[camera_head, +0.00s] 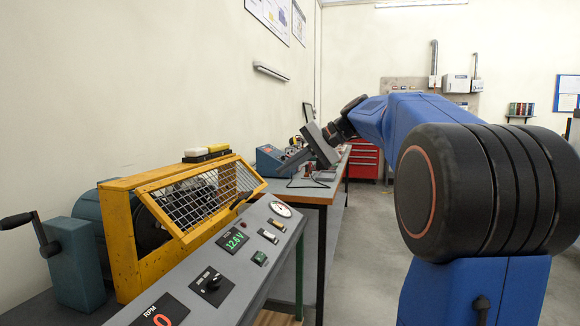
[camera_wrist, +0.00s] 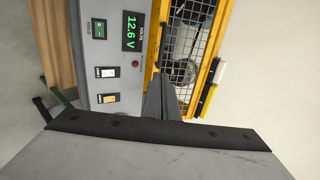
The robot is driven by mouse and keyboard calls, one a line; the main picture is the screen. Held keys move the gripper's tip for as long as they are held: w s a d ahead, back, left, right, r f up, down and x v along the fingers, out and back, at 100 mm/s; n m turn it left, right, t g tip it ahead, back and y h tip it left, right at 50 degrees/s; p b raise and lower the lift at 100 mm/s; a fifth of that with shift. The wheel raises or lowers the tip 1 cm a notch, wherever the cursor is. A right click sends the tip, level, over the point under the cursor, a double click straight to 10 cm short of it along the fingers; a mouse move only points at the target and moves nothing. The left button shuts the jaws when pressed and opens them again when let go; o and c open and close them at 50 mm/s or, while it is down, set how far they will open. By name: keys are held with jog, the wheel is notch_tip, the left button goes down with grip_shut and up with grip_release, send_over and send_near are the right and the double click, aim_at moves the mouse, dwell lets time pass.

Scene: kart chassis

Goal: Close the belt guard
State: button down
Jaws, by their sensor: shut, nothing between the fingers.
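The belt guard (camera_head: 200,200) is a yellow-framed wire mesh panel on the yellow housing (camera_head: 122,240) at the left of the head view. It stands out from the housing at an angle, with its lower edge away from the opening and dark machinery showing below and behind it. In the wrist view the guard's mesh (camera_wrist: 195,45) and yellow frame appear at the top. My gripper (camera_wrist: 162,88) is shut and empty, its fingers pointing toward the mesh area. I cannot tell whether they touch it. In the head view my gripper's grey body is beyond the guard, to its right.
A sloping grey control panel (camera_head: 225,262) with a green display and switches lies in front of the guard. A hand crank (camera_head: 45,238) stands at far left. Behind are a wooden-topped bench (camera_head: 300,195) and a red cabinet (camera_head: 363,160). Floor at right is partly clear.

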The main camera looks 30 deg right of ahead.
jog(key=x, duration=1)
jog(key=shift+f, duration=0.2)
jog(key=t+y, duration=0.4)
send_over(232, 227)
jog(key=s+f+v, duration=0.1)
jog(key=v, duration=0.5)
jog(key=f, duration=0.7)
jog(key=shift+w+a+f, duration=0.15)
jog(key=shift+w+f, duration=0.1)
jog(key=shift+f, duration=0.15)
jog(key=w+a+f, duration=0.2)
jog(key=f, duration=0.1)
jog(key=shift+w+a, duration=0.25)
jog(key=shift+a, duration=0.1)
jog(key=shift+w+a+f, duration=0.55)
jog(key=shift+w+a, duration=0.2)
jog(key=shift+w, duration=0.05)
jog(key=shift+d, duration=0.1)
